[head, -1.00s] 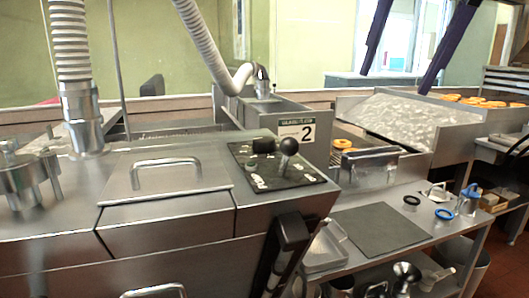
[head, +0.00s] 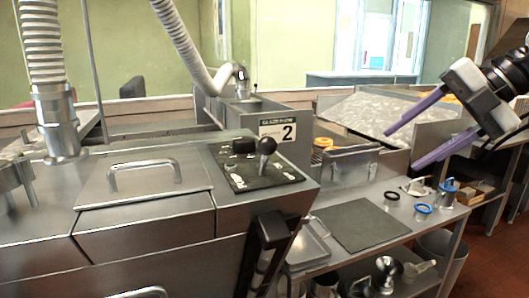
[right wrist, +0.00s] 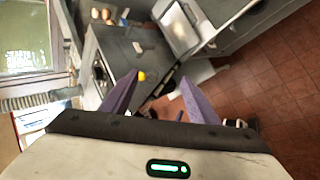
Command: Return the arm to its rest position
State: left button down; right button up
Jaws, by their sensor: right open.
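My right gripper (head: 412,146) comes in from the right edge of the head view. Its two purple fingers are apart with nothing between them.
Red floor (head: 495,250) is open at right.

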jog(key=w+a+f+y, duration=0.2)
jog(key=a+f+y, duration=0.4)
jog(key=a+f, duration=0.5)
notch_tip(320, 180, down, 11)
jog(key=m+t, duration=0.5)
jog(key=s+d+f+m+t+h, duration=0.2)
jog(key=s+d+f+m+h, duration=0.25)
jog(key=f, duration=0.55)
jog(key=s+d+f+m+t+h, duration=0.1)
jog(key=s+d+f+m+h, duration=0.2)
jog(key=s+d+f+m, duration=0.5)
jog(key=s+d+f+m+g+h, duration=0.1)
jog(key=s+d+f+g+h, duration=0.15)
jog(key=s+f, duration=0.5)
jog(key=s+d+f+g+h, duration=0.2)
jog(key=s+f+g+h, duration=0.1)
jog(key=s+f, duration=0.45)
pick_arm(q)
jog(key=shift+w, duration=0.15)
pick_arm(e)
jog(key=s+a+f+m+t+y, duration=0.1)
jog(key=a+m, duration=0.7)
jog(key=a, duration=1.2)
jog(key=shift+s+a+f+m+y, duration=0.15)
jog(key=shift+a+f+m+y, duration=0.25)
jog(key=shift+y, duration=0.2)
